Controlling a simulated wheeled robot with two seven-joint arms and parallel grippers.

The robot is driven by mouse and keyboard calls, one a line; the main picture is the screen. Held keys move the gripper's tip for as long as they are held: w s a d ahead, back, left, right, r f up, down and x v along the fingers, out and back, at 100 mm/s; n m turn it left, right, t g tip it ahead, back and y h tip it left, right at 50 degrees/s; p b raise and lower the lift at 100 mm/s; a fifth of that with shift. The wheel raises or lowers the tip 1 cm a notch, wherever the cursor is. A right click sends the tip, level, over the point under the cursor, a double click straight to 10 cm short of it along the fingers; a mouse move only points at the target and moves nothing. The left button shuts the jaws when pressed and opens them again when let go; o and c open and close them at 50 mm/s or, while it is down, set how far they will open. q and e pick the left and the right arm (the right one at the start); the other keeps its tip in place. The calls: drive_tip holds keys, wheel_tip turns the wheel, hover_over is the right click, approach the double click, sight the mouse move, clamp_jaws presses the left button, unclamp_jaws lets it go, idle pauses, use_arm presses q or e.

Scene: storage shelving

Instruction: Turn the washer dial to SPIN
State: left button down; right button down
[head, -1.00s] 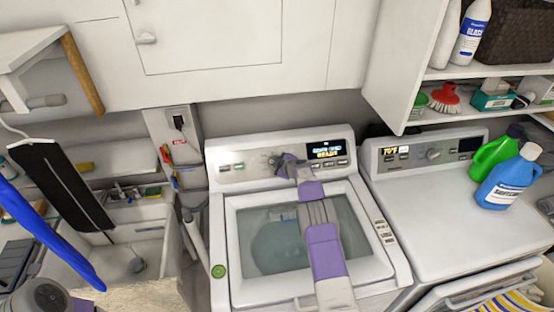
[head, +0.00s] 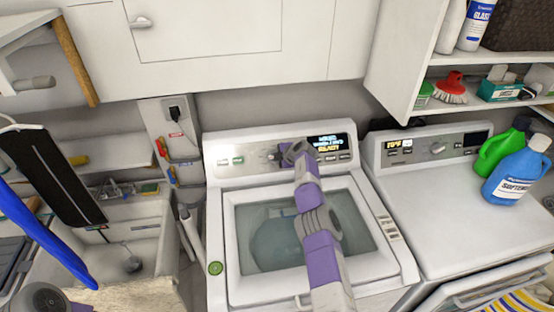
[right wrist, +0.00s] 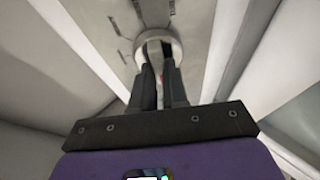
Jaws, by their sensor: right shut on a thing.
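The white washer (head: 215,192) stands in the middle of the head view, with its control panel (head: 220,148) along the back. My right gripper (head: 275,155) reaches up over the glass lid to this panel. In the right wrist view its two dark fingers (right wrist: 160,75) are shut on the round, pale washer dial (right wrist: 158,37), one on each side. In the head view the dial is mostly hidden by the gripper. A lit display (head: 329,144) beside it shows lines of text too small to read surely. My left gripper is not in view.
A dryer (head: 430,200) stands to the right, with green (head: 503,148) and blue (head: 518,170) detergent bottles on top. White cabinets (head: 225,40) hang above the panel.

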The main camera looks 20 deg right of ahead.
idle(0.6)
drive_tip(key=c, duration=1.1)
unclamp_jaws()
drive_tip(key=shift+c, duration=0.2)
drive_tip(key=shift+r, duration=0.15)
drive_tip(key=shift+s+d+r, duration=0.3)
drive_tip(key=shift+s+r, duration=0.05)
drive_tip(key=shift+r, duration=0.1)
drive_tip(key=a+b+v, duration=0.1)
drive_tip(key=v, duration=0.5)
drive_tip(key=shift+s+d, duration=0.25)
drive_tip(key=shift+f, duration=0.1)
drive_tip(key=shift+o, duration=0.4)
